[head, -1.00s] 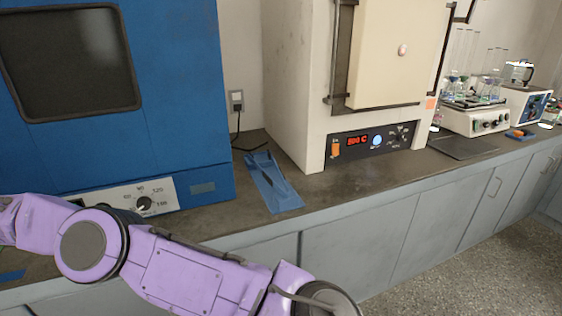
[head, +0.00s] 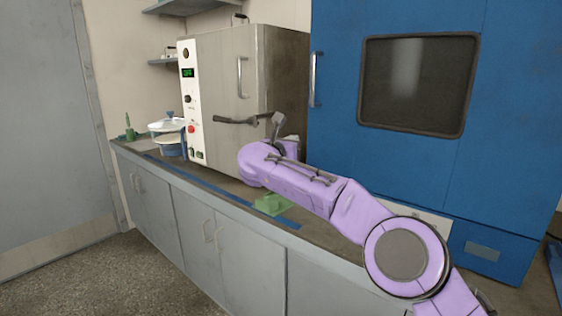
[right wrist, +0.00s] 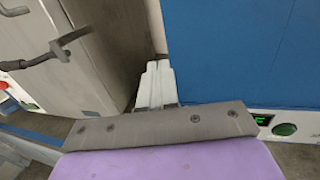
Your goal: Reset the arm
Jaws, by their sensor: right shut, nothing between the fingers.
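My right arm is purple and comes in from the lower right of the head view, reaching over the bench toward a grey oven (head: 225,80). My right gripper (right wrist: 157,84) shows in the right wrist view as two pale fingers lying side by side, shut and empty. It points into the gap between the grey oven and a blue cabinet (right wrist: 240,50). In the head view the gripper is mostly hidden behind my forearm. My left gripper is in neither view.
The oven's dark handle (head: 240,120) sticks out close to my right wrist. A green object (head: 272,204) lies on the bench below my forearm. The blue cabinet (head: 340,140) stands close on the right. White dishes (head: 167,125) stand at the bench's far left. The floor (head: 90,275) in front is clear.

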